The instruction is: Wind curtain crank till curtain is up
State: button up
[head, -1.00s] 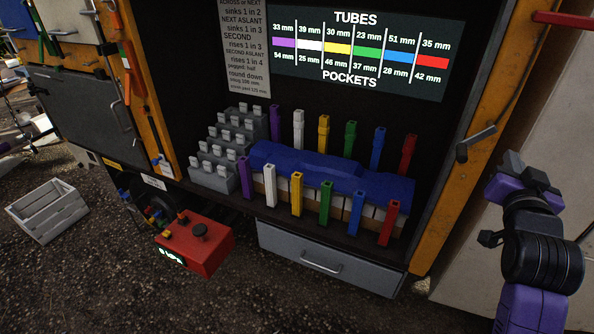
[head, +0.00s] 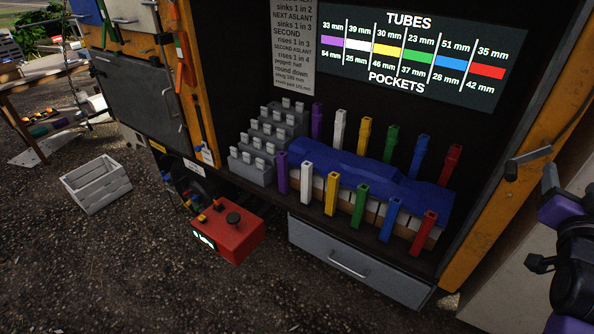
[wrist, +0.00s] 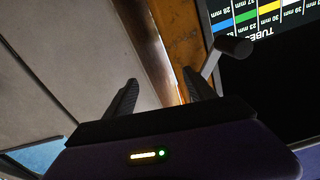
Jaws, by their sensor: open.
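The crank (head: 527,160) is a grey bent handle on the orange post at the right of the truck bay. In the wrist view the crank (wrist: 225,55) lies just beyond and right of the right fingertip, not between the fingers. My gripper (wrist: 162,88) is open and empty, facing the orange post and pale panel. In the head view my arm is at the right edge, right of the crank and partly cut off. A crumpled blue cover (head: 370,172) lies low in the bay; I cannot tell whether it is the curtain.
Coloured tubes (head: 332,194) stand in two rows by the cover, beside grey stepped blocks (head: 255,160). A white crate (head: 97,184) is on the ground at left. A pale panel (head: 505,250) is right of the post.

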jog(key=v, duration=0.8)
dwell(1.1)
dwell(0.3)
